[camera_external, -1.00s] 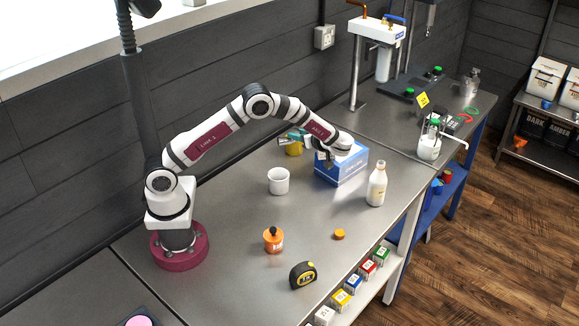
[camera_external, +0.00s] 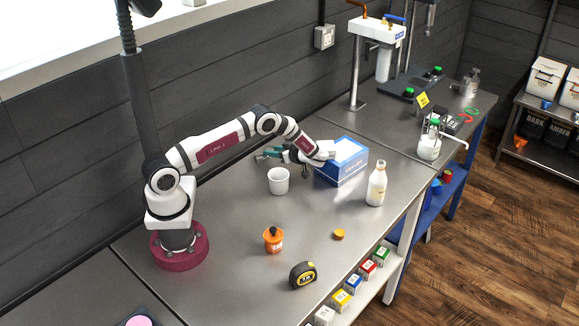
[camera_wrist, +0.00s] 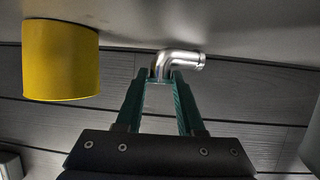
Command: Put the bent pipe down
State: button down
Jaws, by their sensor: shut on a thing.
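The bent pipe (camera_wrist: 180,62) is a shiny silver elbow in the wrist view. My gripper (camera_wrist: 161,78) has green fingers shut on one end of it, and its other end points to the right. In the external view my gripper (camera_external: 262,155) is low over the back of the steel table (camera_external: 225,225), behind and left of the white cup (camera_external: 278,181). The pipe is too small to make out there. I cannot tell whether it touches the table.
A yellow cup (camera_wrist: 60,60) stands to the left in the wrist view; my arm hides it in the external view. A blue box (camera_external: 343,160), a white bottle (camera_external: 376,184), an orange bottle (camera_external: 273,239) and a tape measure (camera_external: 303,275) stand on the table. The left front is clear.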

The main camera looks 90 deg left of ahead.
jog(key=shift+f, duration=0.15)
jog(key=c, duration=0.5)
grip_release()
